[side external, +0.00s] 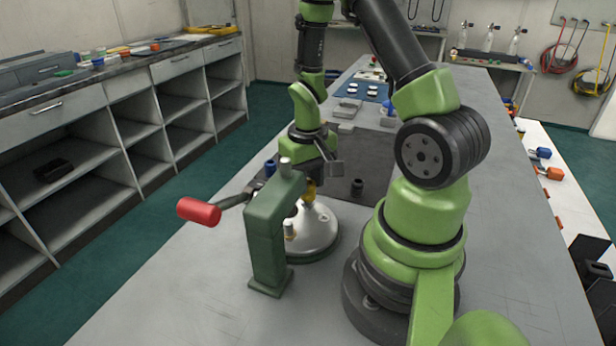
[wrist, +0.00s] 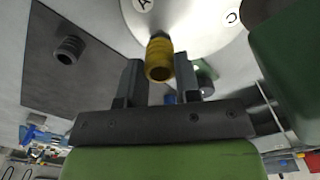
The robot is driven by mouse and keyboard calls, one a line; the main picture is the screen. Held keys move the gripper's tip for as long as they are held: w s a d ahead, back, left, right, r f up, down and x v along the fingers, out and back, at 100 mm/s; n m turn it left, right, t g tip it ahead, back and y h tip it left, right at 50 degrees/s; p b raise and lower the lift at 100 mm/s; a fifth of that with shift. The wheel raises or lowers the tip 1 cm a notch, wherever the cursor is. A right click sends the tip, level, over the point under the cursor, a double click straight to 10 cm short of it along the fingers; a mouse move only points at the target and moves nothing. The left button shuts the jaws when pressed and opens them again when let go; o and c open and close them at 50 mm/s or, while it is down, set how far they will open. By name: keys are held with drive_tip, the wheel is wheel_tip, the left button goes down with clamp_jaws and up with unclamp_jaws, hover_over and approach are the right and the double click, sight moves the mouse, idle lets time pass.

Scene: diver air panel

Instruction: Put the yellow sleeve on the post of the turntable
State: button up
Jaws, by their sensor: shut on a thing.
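My gripper (wrist: 159,66) is shut on the yellow sleeve (wrist: 159,58), which sits between the fingertips in the wrist view. In the side view the sleeve (side external: 309,190) shows below my gripper, partly hidden by the green crank stand. It is over the silver turntable (side external: 318,238), whose lettered face (wrist: 205,22) also fills the top of the wrist view. A short metal post (side external: 289,230) stands at the turntable's left edge in the side view. I cannot tell whether the sleeve touches any post.
The green crank stand (side external: 268,240) with a red handle (side external: 199,211) rises close at the turntable's left. A dark ribbed cylinder (side external: 357,186) stands on the dark grey mat (side external: 372,160) behind. The bench top at the front left is clear.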

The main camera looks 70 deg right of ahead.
drive_tip(key=shift+f, duration=0.55)
idle(0.5)
drive_tip(key=o, duration=1.4)
drive_tip(key=shift+c, duration=0.2)
drive_tip(key=shift+r, duration=0.15)
drive_tip(key=shift+r, duration=3.65)
